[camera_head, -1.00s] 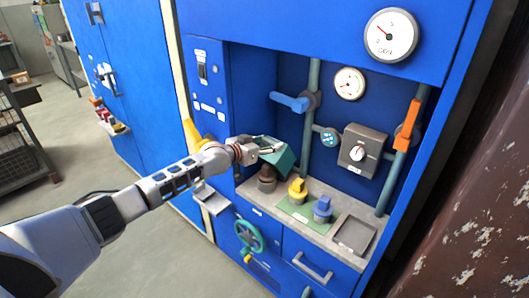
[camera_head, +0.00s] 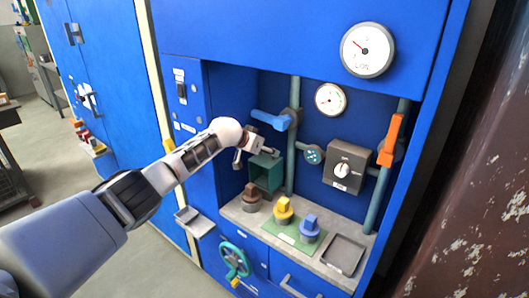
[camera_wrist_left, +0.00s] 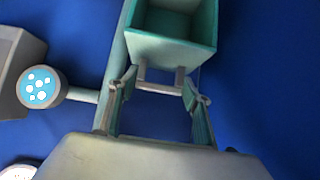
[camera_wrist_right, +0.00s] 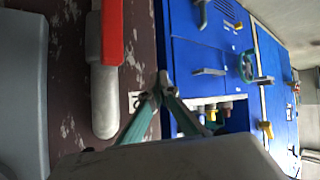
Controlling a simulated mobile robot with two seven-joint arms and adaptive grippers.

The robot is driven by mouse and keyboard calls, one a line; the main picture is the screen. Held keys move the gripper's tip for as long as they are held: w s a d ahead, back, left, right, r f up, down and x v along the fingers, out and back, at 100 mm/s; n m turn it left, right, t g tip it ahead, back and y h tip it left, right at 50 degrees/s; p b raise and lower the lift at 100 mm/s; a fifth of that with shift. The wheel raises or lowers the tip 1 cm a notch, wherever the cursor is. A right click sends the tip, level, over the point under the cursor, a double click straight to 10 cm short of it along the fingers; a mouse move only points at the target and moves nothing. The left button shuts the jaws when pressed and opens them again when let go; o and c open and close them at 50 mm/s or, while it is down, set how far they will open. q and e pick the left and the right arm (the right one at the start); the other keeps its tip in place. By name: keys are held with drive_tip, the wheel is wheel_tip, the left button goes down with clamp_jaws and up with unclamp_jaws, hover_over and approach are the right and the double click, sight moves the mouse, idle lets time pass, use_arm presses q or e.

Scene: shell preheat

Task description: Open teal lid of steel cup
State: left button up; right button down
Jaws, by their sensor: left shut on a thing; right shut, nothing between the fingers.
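The teal lid (camera_head: 266,172) is a hollow box shape. It hangs in the blue cabinet's recess with its open inside towards the head camera. My left gripper (camera_head: 262,146) is at its upper edge. In the left wrist view the fingers (camera_wrist_left: 160,96) stand on either side of a small grey handle (camera_wrist_left: 160,86) on the teal lid (camera_wrist_left: 172,48), and are shut on it. I cannot make out a steel cup. A dark brown knobbed piece (camera_head: 250,197) stands on the shelf below the lid. My right gripper (camera_wrist_right: 164,90) is shut and empty, away from the recess.
A yellow knob (camera_head: 284,208) and a blue knob (camera_head: 310,227) stand on a green mat beside a grey tray (camera_head: 343,254). A rusty brown wall (camera_head: 480,200) is at right.

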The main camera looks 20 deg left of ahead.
use_arm(q)
drive_tip(key=shift+w+d+r, duration=0.1)
drive_tip(key=shift+w+r, duration=0.2)
drive_tip(key=shift+r, duration=0.35)
drive_tip(key=o, duration=1.6)
drive_tip(key=shift+s+f, duration=0.1)
drive_tip(key=shift+f, duration=0.25)
drive_tip(key=shift+s, duration=0.1)
drive_tip(key=v, duration=1.2)
